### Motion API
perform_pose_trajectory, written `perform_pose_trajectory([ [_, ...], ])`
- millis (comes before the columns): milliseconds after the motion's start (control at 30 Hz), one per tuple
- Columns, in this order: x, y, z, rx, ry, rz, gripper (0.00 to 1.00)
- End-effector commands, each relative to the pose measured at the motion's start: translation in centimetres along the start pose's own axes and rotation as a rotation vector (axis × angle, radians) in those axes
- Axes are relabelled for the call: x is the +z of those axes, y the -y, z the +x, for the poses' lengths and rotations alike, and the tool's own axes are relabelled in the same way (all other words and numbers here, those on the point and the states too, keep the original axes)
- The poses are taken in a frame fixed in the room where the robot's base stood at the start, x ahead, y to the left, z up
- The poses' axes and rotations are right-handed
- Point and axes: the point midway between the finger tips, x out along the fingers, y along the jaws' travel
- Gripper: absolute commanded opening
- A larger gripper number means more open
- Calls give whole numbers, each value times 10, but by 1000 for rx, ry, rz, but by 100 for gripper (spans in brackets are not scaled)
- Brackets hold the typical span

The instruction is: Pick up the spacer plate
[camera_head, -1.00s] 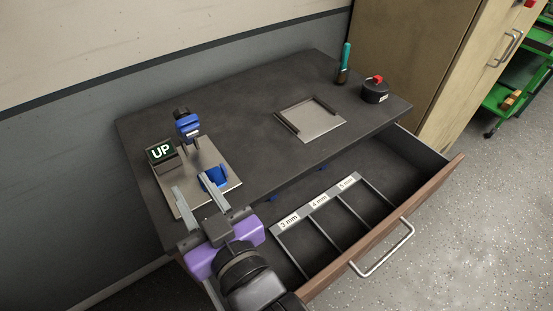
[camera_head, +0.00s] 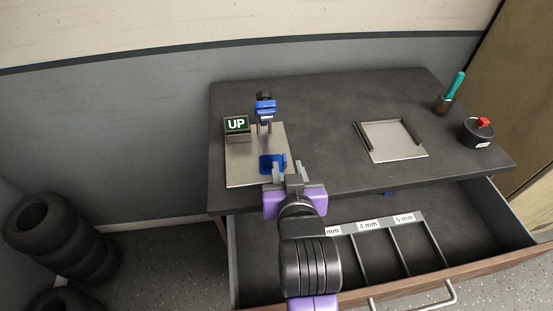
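My gripper (camera_head: 290,173) is open, with its two fingers apart and nothing seen between them. It is at the front of the bench, by the right front part of a metal base plate (camera_head: 243,168) with a blue block (camera_head: 272,163) on it. I cannot make out for certain which thing is the spacer plate. A square metal plate (camera_head: 393,142) with dark rails along its edges lies on the bench to the right, apart from my gripper. The drawer's labelled compartments (camera_head: 378,262) show no plate, and my arm hides part of the drawer.
The bench top (camera_head: 325,120) is clear between the two metal plates. A teal-handled tool (camera_head: 452,92) and a black round pot (camera_head: 478,132) stand at right. The drawer front (camera_head: 460,277) juts out. Tyres (camera_head: 58,240) are stacked at left.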

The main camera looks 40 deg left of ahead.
Motion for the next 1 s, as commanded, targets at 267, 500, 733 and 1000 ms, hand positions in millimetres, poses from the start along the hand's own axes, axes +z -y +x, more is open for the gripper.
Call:
perform_pose_trajectory([
  [267, 0, 0, 23, 0, 0, 0, 34],
  [500, 0, 0, 24, 0, -1, 0, 28],
  [733, 0, 0, 24, 0, 0, 0, 0],
  [1000, 0, 0, 23, 0, -1, 0, 0],
])
